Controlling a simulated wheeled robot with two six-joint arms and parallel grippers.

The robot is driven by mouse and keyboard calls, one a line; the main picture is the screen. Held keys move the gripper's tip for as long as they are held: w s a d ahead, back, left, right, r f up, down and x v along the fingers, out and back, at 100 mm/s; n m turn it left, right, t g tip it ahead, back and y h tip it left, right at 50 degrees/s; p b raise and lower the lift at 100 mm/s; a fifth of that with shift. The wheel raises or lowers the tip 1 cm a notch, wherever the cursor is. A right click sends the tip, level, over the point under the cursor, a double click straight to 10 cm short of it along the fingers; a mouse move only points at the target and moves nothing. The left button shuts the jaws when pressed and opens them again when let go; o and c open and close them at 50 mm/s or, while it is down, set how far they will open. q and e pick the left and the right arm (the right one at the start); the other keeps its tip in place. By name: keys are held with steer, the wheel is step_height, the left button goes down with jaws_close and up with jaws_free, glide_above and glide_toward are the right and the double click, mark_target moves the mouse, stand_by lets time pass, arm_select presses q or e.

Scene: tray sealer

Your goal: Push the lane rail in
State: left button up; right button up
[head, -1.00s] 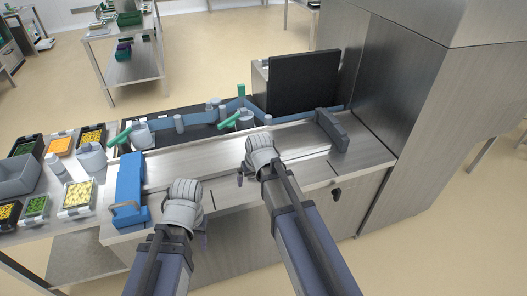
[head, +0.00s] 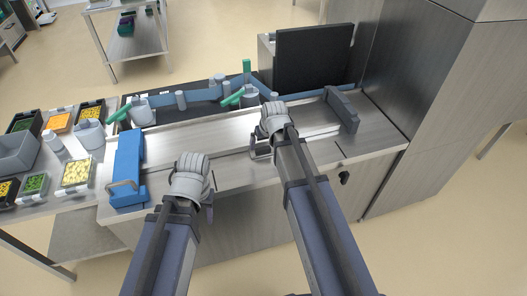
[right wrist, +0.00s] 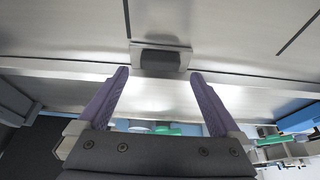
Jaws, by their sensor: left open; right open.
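The lane rail is not certain by sight; blue rail pieces (head: 200,95) with green levers (head: 233,97) run along the dark belt behind the steel deck. On the deck sits a small steel bracket (head: 259,153) with a dark block; in the right wrist view this dark block (right wrist: 160,61) shows just beyond my fingertips. My right gripper (right wrist: 160,74) is open, its two fingers apart on either side of the block's near edge, with nothing between them. In the head view my right gripper (head: 268,140) is partly hidden by its own wrist. My left gripper (head: 206,200) is open and empty over the deck's front edge.
A blue block with a handle (head: 128,170) stands at the deck's left end. A dark grey block (head: 342,108) stands at its right end, before a black panel (head: 313,56). Filled food trays (head: 77,172) lie on the left table.

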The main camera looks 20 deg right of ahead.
mark_target(263, 148)
steer(key=b+x, duration=0.3)
steer(key=x, duration=0.1)
steer(key=shift+f, duration=0.2)
steer(key=shift+r, duration=0.1)
steer(key=shift+c, duration=0.2)
jaws_close()
stand_by(0.4)
steer(key=shift+w, duration=0.1)
